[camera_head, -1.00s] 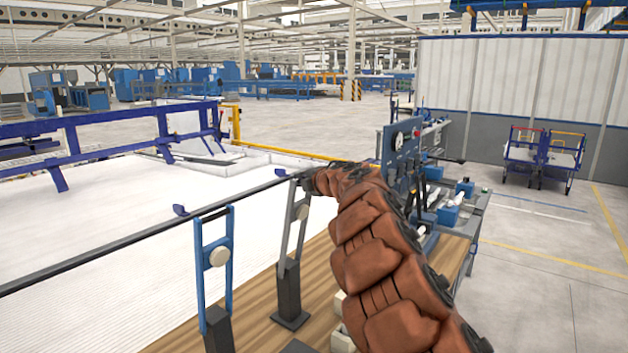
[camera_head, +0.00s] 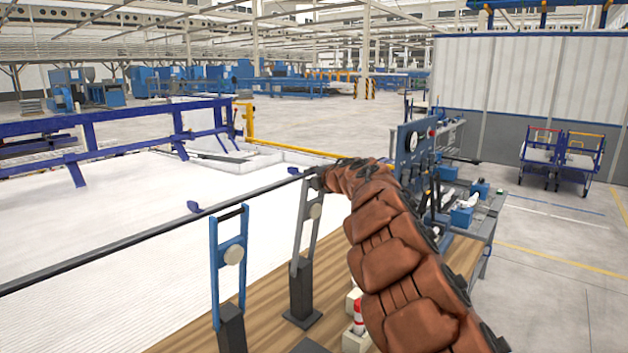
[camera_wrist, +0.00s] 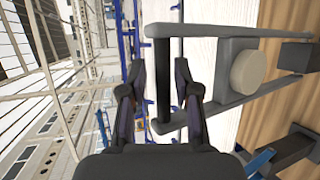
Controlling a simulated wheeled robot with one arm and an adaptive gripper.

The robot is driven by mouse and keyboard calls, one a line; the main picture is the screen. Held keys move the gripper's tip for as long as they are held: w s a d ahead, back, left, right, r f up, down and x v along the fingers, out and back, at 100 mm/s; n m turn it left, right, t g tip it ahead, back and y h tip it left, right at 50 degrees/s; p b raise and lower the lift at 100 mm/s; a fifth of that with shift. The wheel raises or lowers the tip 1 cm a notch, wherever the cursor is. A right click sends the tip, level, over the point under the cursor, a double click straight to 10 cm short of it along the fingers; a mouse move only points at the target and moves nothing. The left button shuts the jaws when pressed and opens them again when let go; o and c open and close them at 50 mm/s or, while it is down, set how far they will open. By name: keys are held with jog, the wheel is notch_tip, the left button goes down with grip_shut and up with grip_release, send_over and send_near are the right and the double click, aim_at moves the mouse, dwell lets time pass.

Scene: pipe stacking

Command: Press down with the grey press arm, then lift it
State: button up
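The grey press arm (camera_head: 298,238) stands nearly upright on its dark base at the wooden table, with a pale round knob between its two rails. My gripper (camera_head: 318,180) is at its top end, which my arm partly hides in the head view. In the wrist view, the grey press arm (camera_wrist: 215,31) extends to the right, and its dark cross handle lies between the two fingers of my gripper (camera_wrist: 160,62). The fingers are apart, with visible gaps on both sides of the handle.
A blue press arm (camera_head: 214,265) stands upright to the left of the grey one. A red and white item (camera_head: 359,318) is beside my arm on the wooden table (camera_head: 268,320). A blue panel with a gauge (camera_head: 411,140) stands behind my arm on the right.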

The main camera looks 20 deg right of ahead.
jog(key=shift+o, duration=0.2)
jog(key=shift+d, duration=0.2)
jog(key=shift+s, duration=0.15)
jog(key=shift+s+d, duration=0.1)
jog(key=shift+s, duration=0.35)
jog(key=v, duration=1.1)
jog(key=shift+r, duration=0.1)
